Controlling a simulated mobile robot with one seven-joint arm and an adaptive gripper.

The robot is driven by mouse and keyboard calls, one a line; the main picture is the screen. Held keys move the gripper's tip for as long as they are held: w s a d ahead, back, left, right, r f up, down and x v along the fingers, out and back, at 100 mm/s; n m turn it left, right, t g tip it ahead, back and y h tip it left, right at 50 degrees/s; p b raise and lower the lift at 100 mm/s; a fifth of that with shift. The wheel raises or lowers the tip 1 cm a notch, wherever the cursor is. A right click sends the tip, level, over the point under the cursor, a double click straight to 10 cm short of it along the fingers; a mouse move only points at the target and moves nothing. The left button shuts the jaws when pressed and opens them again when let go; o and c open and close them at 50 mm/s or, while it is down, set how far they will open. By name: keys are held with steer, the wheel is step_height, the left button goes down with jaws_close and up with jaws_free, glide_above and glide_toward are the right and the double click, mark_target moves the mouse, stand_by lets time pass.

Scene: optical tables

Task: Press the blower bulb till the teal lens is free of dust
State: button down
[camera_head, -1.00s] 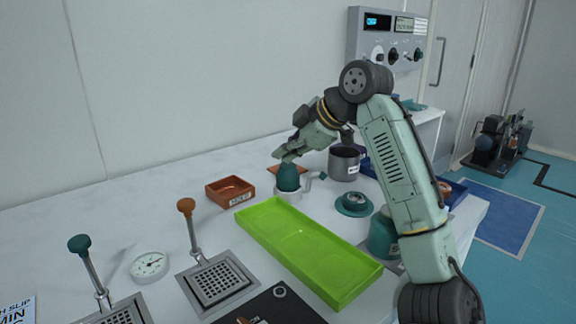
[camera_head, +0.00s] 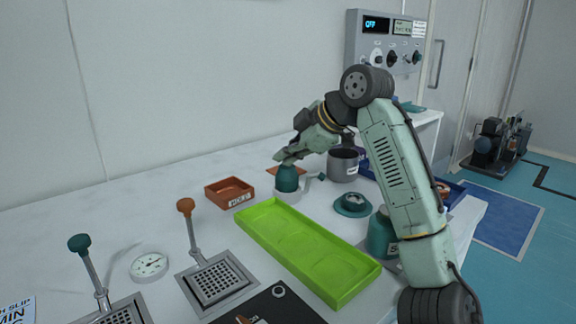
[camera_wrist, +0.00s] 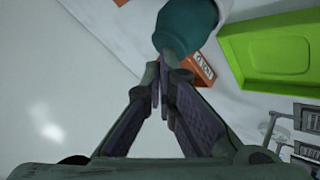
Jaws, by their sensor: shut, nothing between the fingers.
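The teal blower bulb (camera_head: 287,178) stands upright in a white holder (camera_head: 288,196) with a side nozzle, behind the green tray. My gripper (camera_head: 282,158) is shut and empty, its fingertips at the top of the bulb. In the wrist view the shut fingers (camera_wrist: 160,72) point at the bulb (camera_wrist: 186,24); I cannot tell whether they press on it. A teal round piece with a lens-like centre (camera_head: 353,203) sits on the table right of the tray; it may be the teal lens. Dust on it is too small to tell.
The green tray (camera_head: 262,210) lies in front of the bulb. An orange box (camera_head: 215,196) stands to its left, a dark grey mug (camera_head: 343,166) to its right. Two levers on grated plates (camera_head: 216,283) are at the front left. A teal jar (camera_head: 380,237) stands by my arm.

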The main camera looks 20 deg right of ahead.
mark_target(281, 166)
steer(key=shift+a+f+b, duration=0.3)
steer(key=shift+f+b, duration=0.1)
steer(key=shift+f, duration=0.55)
stand_by(0.4)
steer(key=shift+r, duration=0.1)
steer(key=shift+w+d+r+p, duration=0.1)
steer(key=shift+w+r+p, duration=0.2)
steer(key=shift+r+p, duration=0.7)
steer(key=shift+f, duration=0.1)
steer(key=shift+w+p, duration=0.1)
steer(key=shift+p, duration=0.2)
step_height(281, 166, up, 2)
steer(key=shift+w+r+p, duration=0.1)
steer(key=shift+r+p, duration=0.1)
steer(key=shift+p, duration=0.9)
steer(key=p, duration=0.1)
steer(key=r, duration=0.1)
steer(key=r+p, duration=0.1)
steer(key=shift+w+a+r+p, duration=0.25)
steer(key=shift+p, duration=0.05)
steer(key=shift+f, duration=0.15)
